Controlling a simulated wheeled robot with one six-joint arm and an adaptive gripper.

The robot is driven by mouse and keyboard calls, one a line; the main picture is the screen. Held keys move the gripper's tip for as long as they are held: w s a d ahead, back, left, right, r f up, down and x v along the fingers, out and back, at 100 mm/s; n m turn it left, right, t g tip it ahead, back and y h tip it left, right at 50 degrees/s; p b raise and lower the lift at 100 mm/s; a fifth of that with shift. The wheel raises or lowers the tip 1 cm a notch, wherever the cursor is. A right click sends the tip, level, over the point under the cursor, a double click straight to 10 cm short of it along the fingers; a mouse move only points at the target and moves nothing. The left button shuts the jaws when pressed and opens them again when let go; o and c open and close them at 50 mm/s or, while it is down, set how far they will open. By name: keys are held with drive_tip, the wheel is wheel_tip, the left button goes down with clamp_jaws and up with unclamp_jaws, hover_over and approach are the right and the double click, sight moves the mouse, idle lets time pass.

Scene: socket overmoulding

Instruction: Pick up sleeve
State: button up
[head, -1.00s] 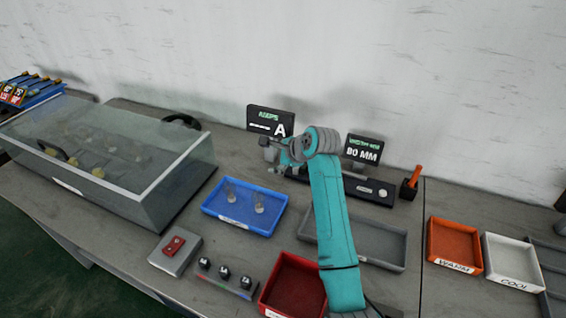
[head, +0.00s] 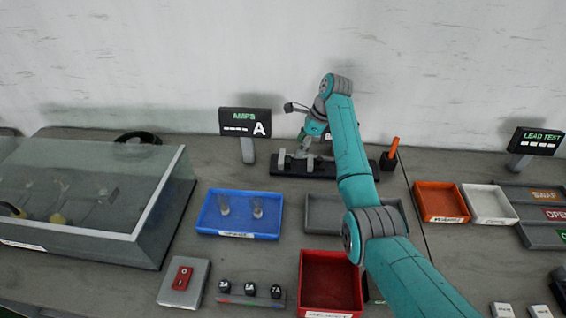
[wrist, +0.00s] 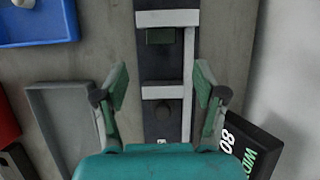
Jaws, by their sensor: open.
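No object can be surely told as the sleeve. Two small clear, cup-like pieces, left (head: 224,205) and right (head: 258,207), stand in the blue tray (head: 205,222), whose label is too small to read. A pale part of one shows in the wrist view (wrist: 23,3) at the top left corner, by the tray's edge (wrist: 72,22). My gripper (wrist: 160,86) is open and empty, its fingers spread over the dark rail fixture (wrist: 157,63). In the head view my gripper (head: 306,146) is above that fixture (head: 290,171), behind and right of the blue tray.
A grey tray (head: 318,222) and a red bin (head: 304,275) lie near my arm. An AMPS display (head: 245,122) stands behind the blue tray. A glass-lidded box (head: 165,215) is at left. Orange (head: 418,205) and white (head: 470,206) trays are at right.

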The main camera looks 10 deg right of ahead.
sight(287, 162)
drive_tip(key=shift+w+x, duration=0.2)
drive_tip(key=shift+x, duration=3.15)
drive_tip(key=shift+a, duration=0.15)
drive_tip(key=c, duration=1.1)
